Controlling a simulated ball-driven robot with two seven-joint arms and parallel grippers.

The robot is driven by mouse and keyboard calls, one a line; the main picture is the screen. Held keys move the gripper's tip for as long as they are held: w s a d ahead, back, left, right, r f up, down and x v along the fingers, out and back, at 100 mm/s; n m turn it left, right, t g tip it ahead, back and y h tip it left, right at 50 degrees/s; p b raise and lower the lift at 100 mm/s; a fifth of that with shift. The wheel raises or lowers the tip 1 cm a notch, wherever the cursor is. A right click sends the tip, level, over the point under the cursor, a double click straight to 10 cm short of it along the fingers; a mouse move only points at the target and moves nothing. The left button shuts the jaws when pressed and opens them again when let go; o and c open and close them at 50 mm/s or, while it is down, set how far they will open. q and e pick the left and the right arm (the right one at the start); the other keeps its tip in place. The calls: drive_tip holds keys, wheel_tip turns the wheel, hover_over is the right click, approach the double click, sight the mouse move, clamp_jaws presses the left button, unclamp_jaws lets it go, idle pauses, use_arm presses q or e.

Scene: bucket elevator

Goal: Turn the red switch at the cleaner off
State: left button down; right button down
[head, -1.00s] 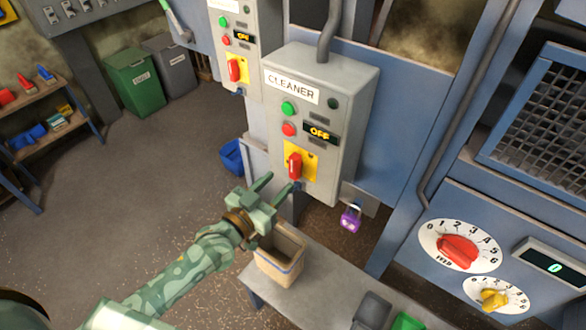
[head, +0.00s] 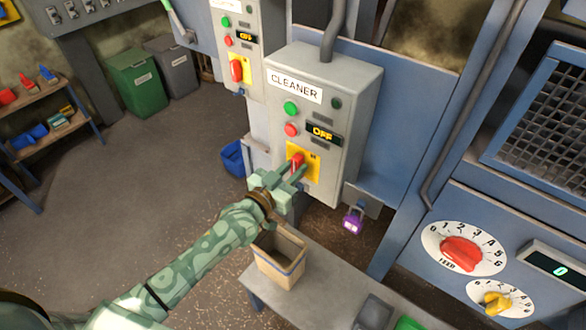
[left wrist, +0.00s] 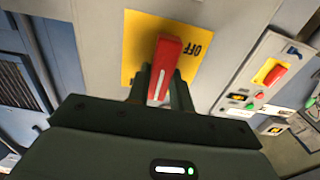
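The red switch (head: 298,160) sits on a yellow plate (head: 314,167) low on the grey cleaner box (head: 352,100). The box's small display (head: 323,133) reads OFF. My left gripper (head: 293,172) is at the switch, partly hiding it. In the left wrist view, the red handle (left wrist: 165,62), with a white line on it, lies between the two fingers (left wrist: 163,88), which are close in on both its sides. The word OFF is printed on the plate beside the handle's upper right. My right gripper is in neither view.
A similar box (head: 236,50) with its own red switch stands behind at the left. A cardboard-coloured bin (head: 280,262) stands on a grey bench below my left gripper. A purple padlock (head: 353,223) hangs to the right. Feed dials (head: 462,250) are at the lower right.

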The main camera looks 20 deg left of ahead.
use_arm(q)
drive_tip(key=shift+n, duration=0.4)
drive_tip(key=shift+n+p, duration=0.3)
drive_tip(key=shift+p, duration=0.05)
drive_tip(key=n+p, duration=0.1)
drive_tip(key=n, duration=0.2)
drive_tip(key=shift+a, duration=0.15)
drive_tip(key=n, duration=0.5)
drive_tip(key=shift+w+a+f+n+p, duration=0.1)
drive_tip(key=shift+a+f+n+p, duration=0.05)
drive_tip(key=shift+n+p, duration=0.2)
drive_tip(key=n, duration=0.3)
drive_tip(key=shift+f+n, duration=0.15)
drive_tip(key=shift+n, duration=0.2)
drive_tip(key=shift+f+n+b, duration=0.15)
drive_tip(key=shift+n+b, duration=0.2)
drive_tip(key=shift+n, duration=1.65)
drive_tip(key=c, duration=1.2)
unclamp_jaws()
drive_tip(key=shift+c, duration=0.2)
